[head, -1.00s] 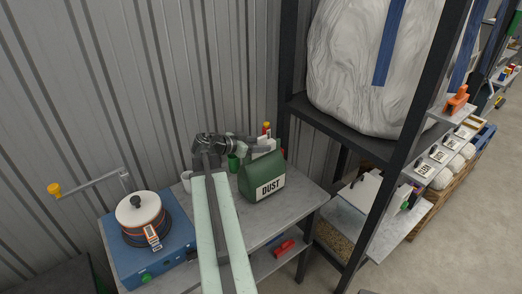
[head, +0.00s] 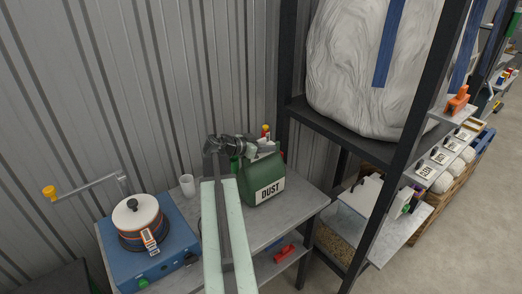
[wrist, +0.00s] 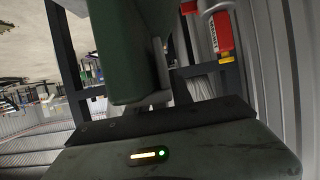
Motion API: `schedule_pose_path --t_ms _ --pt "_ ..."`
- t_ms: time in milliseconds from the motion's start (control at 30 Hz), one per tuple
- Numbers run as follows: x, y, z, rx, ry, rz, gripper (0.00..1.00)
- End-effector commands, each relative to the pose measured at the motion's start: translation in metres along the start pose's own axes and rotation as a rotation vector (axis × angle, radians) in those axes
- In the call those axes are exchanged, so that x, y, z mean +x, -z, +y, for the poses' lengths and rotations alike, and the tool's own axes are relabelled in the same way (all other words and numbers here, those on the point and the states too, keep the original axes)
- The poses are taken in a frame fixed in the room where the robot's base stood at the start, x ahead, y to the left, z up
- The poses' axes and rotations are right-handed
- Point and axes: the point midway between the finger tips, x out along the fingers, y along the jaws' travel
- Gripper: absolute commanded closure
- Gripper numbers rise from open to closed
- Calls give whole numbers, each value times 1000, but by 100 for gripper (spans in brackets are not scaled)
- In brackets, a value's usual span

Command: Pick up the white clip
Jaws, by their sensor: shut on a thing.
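My gripper (head: 255,148) is at the top of the green can labelled DUST (head: 265,183), at its back left side. A small whitish piece (head: 266,148), which looks like the white clip, shows at the jaws. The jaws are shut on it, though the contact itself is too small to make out. In the wrist view a dark green body (wrist: 125,50) fills the upper middle close to the camera, and the clip cannot be made out there.
A blue box (head: 150,262) with a white-topped reel (head: 136,212) is further left. A dark shelf rack (head: 340,130) with a big pale bag (head: 350,60) rises at right. A red bottle (wrist: 222,32) shows in the wrist view.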

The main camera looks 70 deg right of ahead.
Motion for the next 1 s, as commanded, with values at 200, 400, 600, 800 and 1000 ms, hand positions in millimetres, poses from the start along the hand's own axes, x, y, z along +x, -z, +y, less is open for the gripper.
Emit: schedule_pose_path --t_ms 200,400,600,800,1000 --pt "-3 5 0 0 0 0 100" --pt "-15 34 0 0 1 0 100" --pt "-32 75 0 -1 1 0 100" --pt "-40 95 -1 -1 1 0 100" --pt "-37 88 -1 -1 1 0 100"
